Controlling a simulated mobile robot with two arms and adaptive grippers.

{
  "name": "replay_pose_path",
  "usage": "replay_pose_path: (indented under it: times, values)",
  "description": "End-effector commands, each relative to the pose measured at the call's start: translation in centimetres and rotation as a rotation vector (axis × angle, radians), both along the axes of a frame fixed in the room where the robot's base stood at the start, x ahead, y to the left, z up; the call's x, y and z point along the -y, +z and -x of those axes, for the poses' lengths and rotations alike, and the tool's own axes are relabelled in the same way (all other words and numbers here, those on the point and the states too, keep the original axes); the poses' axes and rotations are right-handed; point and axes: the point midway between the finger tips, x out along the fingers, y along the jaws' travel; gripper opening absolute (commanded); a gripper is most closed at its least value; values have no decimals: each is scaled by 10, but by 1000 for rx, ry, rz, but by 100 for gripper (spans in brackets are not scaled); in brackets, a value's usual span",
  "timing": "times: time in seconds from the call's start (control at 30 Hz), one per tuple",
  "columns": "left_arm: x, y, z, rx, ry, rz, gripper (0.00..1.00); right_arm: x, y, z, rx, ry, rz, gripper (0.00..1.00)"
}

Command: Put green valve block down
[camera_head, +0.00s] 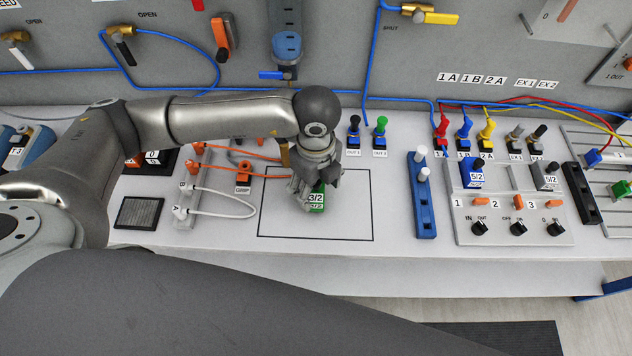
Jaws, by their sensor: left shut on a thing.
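The green valve block (316,207), labelled 3/2, is inside the black outlined rectangle (345,222) on the white bench, near its middle. My left gripper (317,190) reaches down over it from above and is shut on it. The fingers hide the block's upper and left parts. I cannot tell whether the block's underside touches the bench. My right gripper does not show.
A blue rail with white pegs (423,210) stands right of the rectangle. A panel of knobs (515,230) lies farther right. The rectangle's right part is clear.

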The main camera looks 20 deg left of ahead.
Motion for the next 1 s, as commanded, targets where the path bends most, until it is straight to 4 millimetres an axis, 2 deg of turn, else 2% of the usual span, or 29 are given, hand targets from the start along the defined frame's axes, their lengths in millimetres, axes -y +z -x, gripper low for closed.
replay_pose_path:
  times: [0.03,0.1,0.5,0.53,0.67,1.0]
  values:
    - [0,-2,0,-1,2,-1,34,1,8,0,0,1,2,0]
    - [0,-9,0,0,1,1,34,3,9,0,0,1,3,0]
    - [1,-17,-1,3,1,2,34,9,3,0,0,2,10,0]
    - [1,-15,-1,2,1,1,67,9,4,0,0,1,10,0]
    - [1,-15,-1,2,1,1,83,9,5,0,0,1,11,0]
    - [1,-14,-1,2,1,1,85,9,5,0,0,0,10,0]
